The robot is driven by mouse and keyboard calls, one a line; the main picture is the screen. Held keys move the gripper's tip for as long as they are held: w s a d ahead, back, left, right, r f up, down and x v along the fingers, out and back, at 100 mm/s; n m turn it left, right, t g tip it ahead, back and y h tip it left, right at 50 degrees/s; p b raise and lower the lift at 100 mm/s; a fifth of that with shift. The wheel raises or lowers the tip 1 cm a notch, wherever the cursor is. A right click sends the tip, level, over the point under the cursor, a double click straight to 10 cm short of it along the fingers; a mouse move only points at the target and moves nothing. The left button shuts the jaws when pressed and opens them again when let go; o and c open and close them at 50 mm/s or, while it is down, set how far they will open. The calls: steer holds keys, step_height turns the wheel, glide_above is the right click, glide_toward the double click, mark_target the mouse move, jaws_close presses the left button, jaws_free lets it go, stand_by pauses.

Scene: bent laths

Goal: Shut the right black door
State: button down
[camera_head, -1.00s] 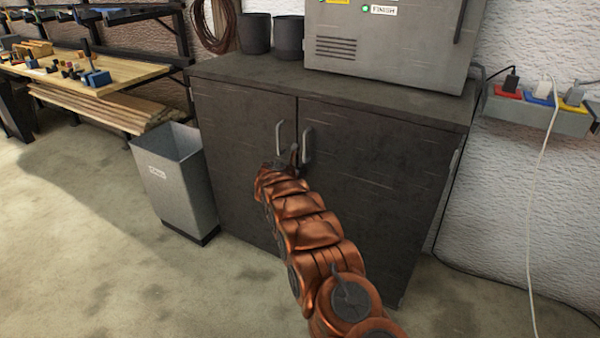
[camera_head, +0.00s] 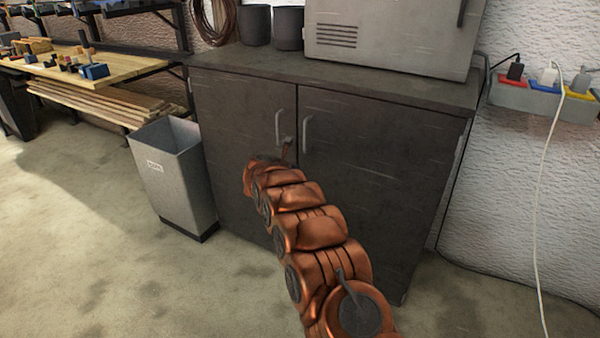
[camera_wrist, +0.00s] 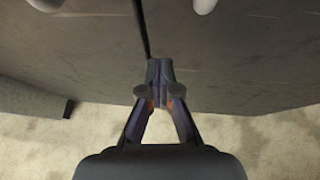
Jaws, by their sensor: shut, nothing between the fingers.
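The right black door (camera_head: 375,185) of the low cabinet looks about flush with the left black door (camera_head: 238,130); any small gap is hard to tell. Each door has a grey upright handle by the middle seam: the right handle (camera_head: 306,134) and the left handle (camera_head: 279,126). My gripper (camera_head: 286,147) is shut and empty, low beside the handles near the seam. In the wrist view my gripper (camera_wrist: 159,68) has its fingertips together in front of the dark seam, with the right door (camera_wrist: 235,55) to its right. Whether it touches a door I cannot tell. My arm hides the doors' lower middle.
A grey bin (camera_head: 178,175) stands on the floor left of the cabinet. A grey machine (camera_head: 390,40) and two dark pots stand on the cabinet top (camera_head: 240,67). A socket strip (camera_head: 540,102) with a hanging white cable is at right. Floor at front left is clear.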

steer(key=a+v, duration=0.1)
steer(key=v, duration=0.8)
steer(key=a+r+n+t+y, duration=0.1)
steer(key=a+r+n+y, duration=0.15)
steer(key=r+n, duration=0.35)
steer(key=a+r+n+t+y, duration=0.2)
steer(key=r+n+y, duration=0.2)
steer(key=r+n, duration=0.15)
steer(key=s+a+r+n+g+y, duration=0.1)
steer(key=s+r+n+g+y, duration=0.1)
steer(key=s+n, duration=0.4)
steer(key=s+a+r+n+g+y, duration=0.1)
steer(key=s+r+n+y, duration=0.15)
steer(key=s+n, duration=0.4)
steer(key=s+d+f+n+g+h, duration=0.2)
steer(key=s+d+f+n+g, duration=0.35)
steer(key=s, duration=1.05)
steer(key=s+d+f+n+g+h, duration=0.25)
steer(key=s+d+n, duration=0.35)
steer(key=s+d, duration=0.8)
steer(key=s+d+f+n+g+h, duration=0.1)
steer(key=s+d+f+n+g, duration=0.4)
steer(key=s, duration=1.4)
step_height(320, 180, up, 23)
steer(key=s+p, duration=0.1)
steer(key=p, duration=1.8)
steer(key=shift+s+f+n+t+p, duration=0.25)
steer(key=shift+n+t+p, duration=0.1)
steer(key=shift+n, duration=0.1)
